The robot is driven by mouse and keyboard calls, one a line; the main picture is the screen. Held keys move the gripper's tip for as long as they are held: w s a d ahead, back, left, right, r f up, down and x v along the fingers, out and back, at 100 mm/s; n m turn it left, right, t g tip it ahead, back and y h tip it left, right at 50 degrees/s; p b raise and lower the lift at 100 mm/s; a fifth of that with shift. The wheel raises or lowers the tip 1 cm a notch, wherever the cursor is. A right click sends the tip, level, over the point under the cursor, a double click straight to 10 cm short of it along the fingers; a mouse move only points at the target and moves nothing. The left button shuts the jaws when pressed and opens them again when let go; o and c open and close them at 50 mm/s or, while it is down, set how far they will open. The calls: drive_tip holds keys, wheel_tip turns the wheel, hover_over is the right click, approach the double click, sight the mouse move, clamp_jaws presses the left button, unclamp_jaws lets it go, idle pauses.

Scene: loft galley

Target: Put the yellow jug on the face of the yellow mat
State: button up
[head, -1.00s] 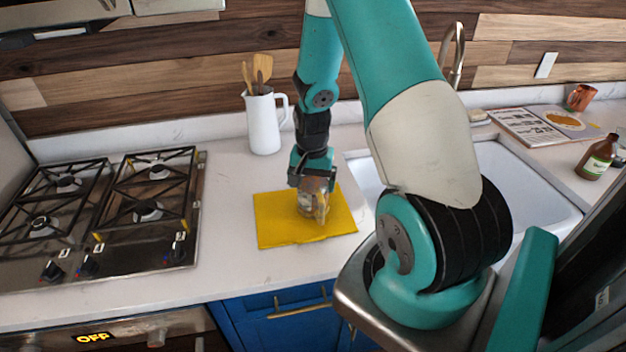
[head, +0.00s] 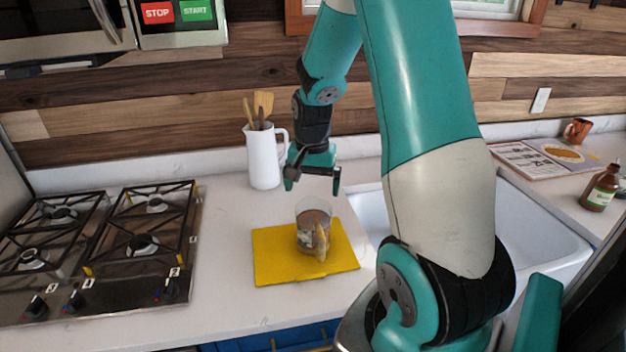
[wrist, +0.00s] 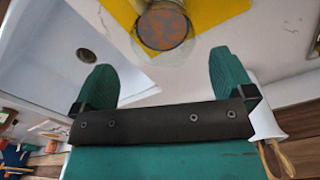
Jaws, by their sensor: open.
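The jug (head: 312,230) is see-through with brownish contents and a yellow handle on its front side. It stands upright on the face of the yellow mat (head: 272,262), right of the mat's middle. My gripper (head: 312,187) is open and empty, above the jug and apart from it. In the wrist view, the jug (wrist: 163,28) shows from above beyond the two spread fingers (wrist: 165,70), with part of the yellow mat (wrist: 125,14) around it.
A white pitcher (head: 263,155) with wooden utensils stands behind the mat. The gas hob (head: 120,245) lies to the left and the white sink (head: 545,232) to the right. A brown bottle (head: 600,188) stands farther right. The counter between hob and mat is clear.

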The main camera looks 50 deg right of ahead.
drive_tip(key=s+a+r+n+y, duration=0.1)
drive_tip(key=a+r+n, duration=0.2)
drive_tip(key=a, duration=0.4)
drive_tip(key=s+a+r+n+t, duration=0.1)
drive_tip(key=a+r+n, duration=0.25)
drive_tip(key=a, duration=0.35)
drive_tip(key=s+a+r+n+y, duration=0.1)
drive_tip(key=a+r+n, duration=0.25)
drive_tip(key=a, duration=0.35)
drive_tip(key=s+a+f+n+g+y+b, duration=0.1)
drive_tip(key=s+a+n+b, duration=0.3)
drive_tip(key=s+a+n, duration=0.5)
drive_tip(key=shift+s+a+y, duration=0.6)
drive_tip(key=shift+s+a, duration=0.35)
drive_tip(key=shift+s, duration=0.7)
